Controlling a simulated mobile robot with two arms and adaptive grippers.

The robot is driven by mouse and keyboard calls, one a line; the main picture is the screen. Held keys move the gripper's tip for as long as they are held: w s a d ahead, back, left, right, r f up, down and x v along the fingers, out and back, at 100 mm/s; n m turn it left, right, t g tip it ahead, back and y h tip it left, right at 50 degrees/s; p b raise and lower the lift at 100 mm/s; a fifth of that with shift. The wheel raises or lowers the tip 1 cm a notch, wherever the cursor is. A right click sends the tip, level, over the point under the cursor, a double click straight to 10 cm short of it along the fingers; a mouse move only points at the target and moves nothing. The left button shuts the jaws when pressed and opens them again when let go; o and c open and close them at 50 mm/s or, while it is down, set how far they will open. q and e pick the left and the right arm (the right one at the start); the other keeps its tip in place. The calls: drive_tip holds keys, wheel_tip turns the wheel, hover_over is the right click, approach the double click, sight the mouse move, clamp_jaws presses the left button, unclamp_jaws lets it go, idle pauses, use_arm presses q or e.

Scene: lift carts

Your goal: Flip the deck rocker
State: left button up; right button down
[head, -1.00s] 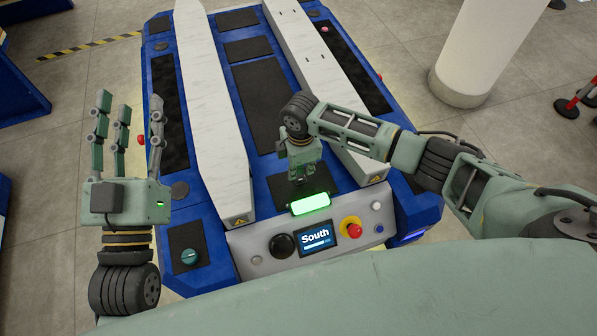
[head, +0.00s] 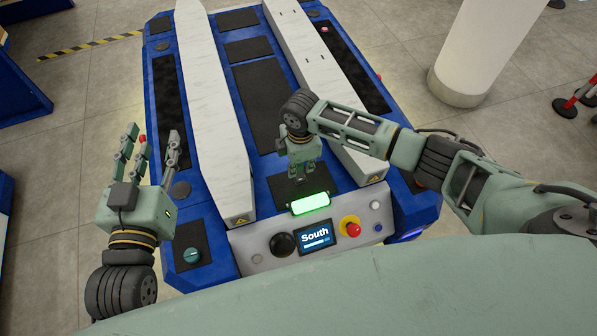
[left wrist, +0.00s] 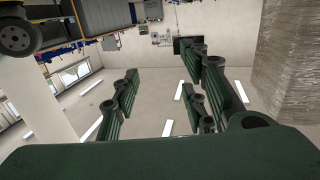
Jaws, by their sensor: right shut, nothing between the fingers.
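The blue lift cart stands before me, with a blue deck (head: 262,190) between two white rails. I cannot clearly make out a deck rocker; a small dark part on the black pad (head: 318,180) under my right gripper is partly hidden. My right gripper (head: 306,174) is shut and empty, pointing down just above that pad, behind the lit green bar (head: 310,204). I cannot tell whether it touches anything. My left gripper (head: 148,150) is open and empty, fingers up, beside the cart's left edge. Its spread fingers also show in the left wrist view (left wrist: 165,95).
The sloped front panel has a black knob (head: 282,245), a screen reading "South" (head: 315,237) and a red stop button on yellow (head: 351,228). A white pillar (head: 482,50) stands at the right.

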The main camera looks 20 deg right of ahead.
sight(300, 178)
drive_tip(key=shift+r+p, duration=0.45)
drive_tip(key=shift+p, duration=0.05)
drive_tip(key=shift+r+p, duration=0.4)
drive_tip(key=shift+p, duration=0.05)
drive_tip(key=shift+r+p, duration=0.4)
drive_tip(key=shift+p, duration=0.05)
drive_tip(key=shift+r+p, duration=0.35)
drive_tip(key=shift+p, duration=0.05)
use_arm(q)
drive_tip(key=s+a+f+g+y, duration=0.1)
drive_tip(key=s+a+f+g, duration=0.1)
drive_tip(key=s+f+g, duration=0.3)
drive_tip(key=s+a+f+g+y, duration=0.1)
drive_tip(key=s+f+g, duration=0.3)
drive_tip(key=f, duration=0.5)
drive_tip(key=shift+s+a+f+g+y, duration=0.35)
drive_tip(key=shift+s+a+g+y, duration=0.05)
drive_tip(key=shift+s+a, duration=0.45)
